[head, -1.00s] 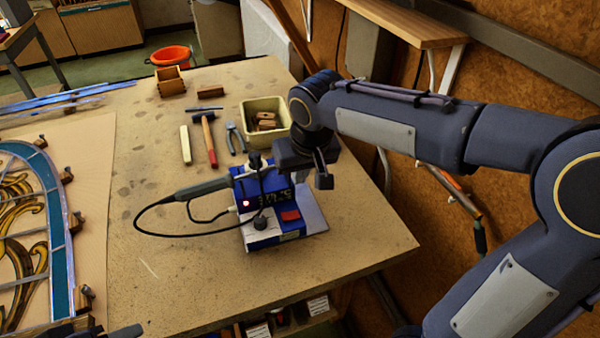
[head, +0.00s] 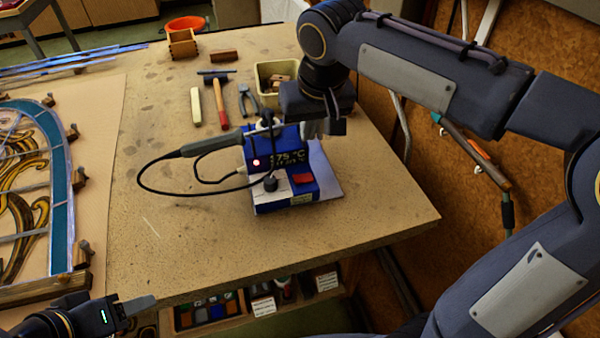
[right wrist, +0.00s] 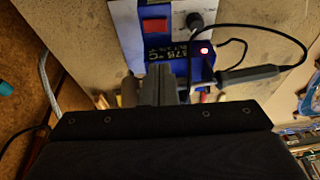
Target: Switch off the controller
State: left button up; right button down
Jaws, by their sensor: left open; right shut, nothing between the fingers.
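The controller (head: 285,192) is a blue and white box near the table's right side. Its display reads about 375 °C and a red lamp (head: 256,162) is lit. A red rocker switch (head: 304,179) and a black knob (head: 270,183) are on its front. Both also show in the right wrist view, the switch (right wrist: 155,25) and the knob (right wrist: 194,20). My right gripper (head: 328,128) is shut and empty, above and behind the controller's right side, apart from the switch; its fingers (right wrist: 158,85) show in the right wrist view. My left gripper (head: 140,307) is open at the lower left, away from the controller.
A hammer (head: 219,105), pliers (head: 247,102) and a cream bin (head: 264,80) are behind. The leaded panel (head: 60,190) lies at left. The front middle of the table is clear.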

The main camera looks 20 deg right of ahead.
aim_at(299, 177)
jog(key=x, duration=0.9)
jog(key=s+x, duration=0.1)
jog(key=x, duration=0.3)
jog(key=shift+a+f, duration=0.15)
jog(key=shift+f, duration=0.4)
jog(key=shift+a+f+b, duration=0.1)
jog(key=shift+f+b, duration=0.2)
jog(key=shift+b, duration=0.15)
